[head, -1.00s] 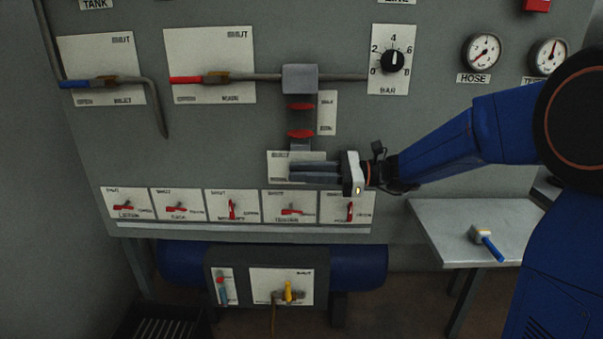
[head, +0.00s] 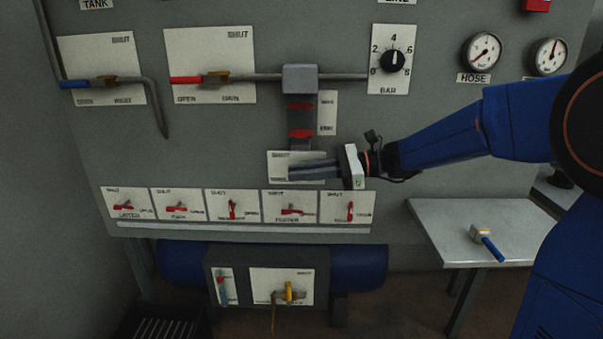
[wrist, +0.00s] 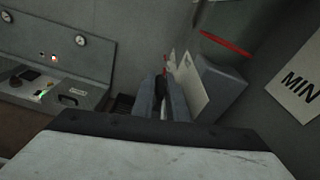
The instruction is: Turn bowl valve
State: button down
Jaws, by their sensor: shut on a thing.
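The bowl (head: 301,117) is a dark upright piece with two red bands below a grey block on the panel. My gripper (head: 292,171) reaches in from the right, just below the bowl, in front of a white label plate (head: 279,158). Its dark fingers point left and are shut on the bowl valve, whose handle they mostly hide in the head view. In the wrist view the fingers (wrist: 162,92) are close together beside the pale plate (wrist: 188,85). A small red bit shows at their tips. The valve's exact angle cannot be told.
A row of red-handled valves (head: 232,208) lies just below my gripper. A pipe with blue and red handles (head: 186,79) runs above left. A dial (head: 394,62) and two gauges are at upper right. A side table (head: 448,220) holds a blue-handled tool (head: 487,243).

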jog(key=h, duration=0.4)
jog(key=shift+a+r, duration=0.1)
jog(key=shift+r, duration=0.05)
jog(key=shift+h, duration=1.5)
jog(key=c, duration=2)
grip_release()
jog(key=v, duration=1.7)
jog(key=shift+w+r, duration=0.2)
jog(key=shift+r, duration=0.05)
